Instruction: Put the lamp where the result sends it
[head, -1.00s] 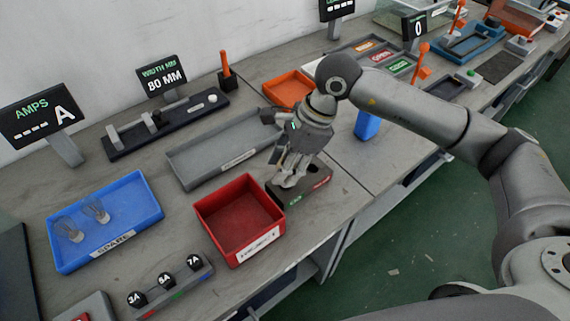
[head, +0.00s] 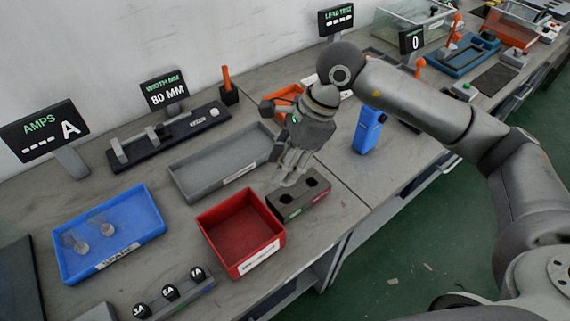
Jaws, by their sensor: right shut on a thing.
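My right gripper (head: 287,178) is above the left end of a dark block (head: 318,199) with two round holes and green and red labels on its front. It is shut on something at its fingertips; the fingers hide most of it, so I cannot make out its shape. Two clear glass lamps, one of them the near lamp (head: 106,228), lie in the blue tray (head: 158,231) labelled SPARE. A red bin (head: 234,256) with a white label stands left of the block, empty. My left gripper is not in view.
A long grey tray (head: 190,196) lies behind the red bin, empty. A blue upright object (head: 367,131) stands right of the gripper. Displays read AMPS (head: 42,130) with dashes and WIDTH MM (head: 165,90) with 80 MM. A rack of black knobs (head: 170,292) sits in front.

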